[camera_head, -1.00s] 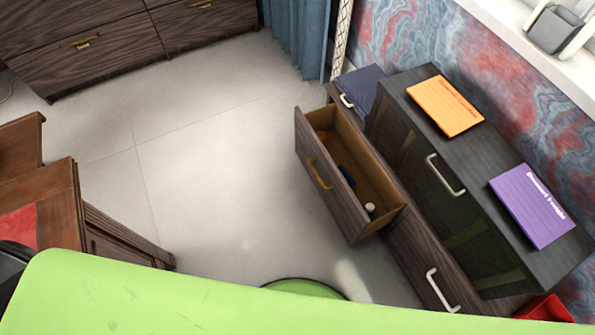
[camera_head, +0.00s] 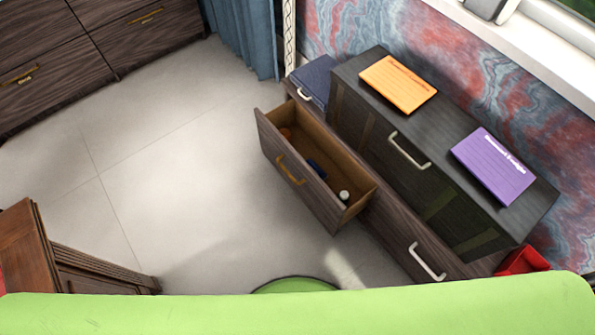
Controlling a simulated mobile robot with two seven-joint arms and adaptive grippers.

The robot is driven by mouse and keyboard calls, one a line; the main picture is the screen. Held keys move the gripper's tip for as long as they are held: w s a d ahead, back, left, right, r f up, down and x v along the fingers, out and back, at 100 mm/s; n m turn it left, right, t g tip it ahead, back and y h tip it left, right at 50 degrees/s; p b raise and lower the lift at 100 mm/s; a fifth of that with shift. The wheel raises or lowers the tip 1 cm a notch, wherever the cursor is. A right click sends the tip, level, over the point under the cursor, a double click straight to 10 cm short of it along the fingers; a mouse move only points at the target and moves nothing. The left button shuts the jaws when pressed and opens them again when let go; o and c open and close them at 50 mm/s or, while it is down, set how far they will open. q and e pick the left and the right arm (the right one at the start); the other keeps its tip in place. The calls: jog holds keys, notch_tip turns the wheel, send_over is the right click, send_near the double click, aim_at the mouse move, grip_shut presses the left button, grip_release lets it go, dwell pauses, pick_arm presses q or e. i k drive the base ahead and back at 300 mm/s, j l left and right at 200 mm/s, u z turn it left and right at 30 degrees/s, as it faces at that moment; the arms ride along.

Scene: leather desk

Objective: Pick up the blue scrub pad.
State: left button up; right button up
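A small dark blue item (camera_head: 316,168) lies inside the open drawer (camera_head: 335,212). It is partly hidden by the drawer's front panel, and I cannot tell for sure that it is the blue scrub pad. Neither of my grippers is in view.
The drawer also holds a small white item (camera_head: 344,195) and an orange item (camera_head: 286,133). An orange book (camera_head: 398,84) and a purple book (camera_head: 492,166) lie on the dark cabinet (camera_head: 440,135). A wooden desk (camera_head: 25,245) stands at the left. The floor between is clear.

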aim_at(319, 171)
jog(key=z, duration=2.85)
jog(key=u, duration=2.55)
jog(key=i+u, duration=0.2)
jog(key=u, duration=0.3)
jog(key=i+u, duration=0.15)
jog(key=u, duration=0.35)
jog(key=i+l+u, duration=0.1)
jog(key=u, duration=0.4)
jog(key=i+l, duration=0.05)
jog(key=i, duration=0.05)
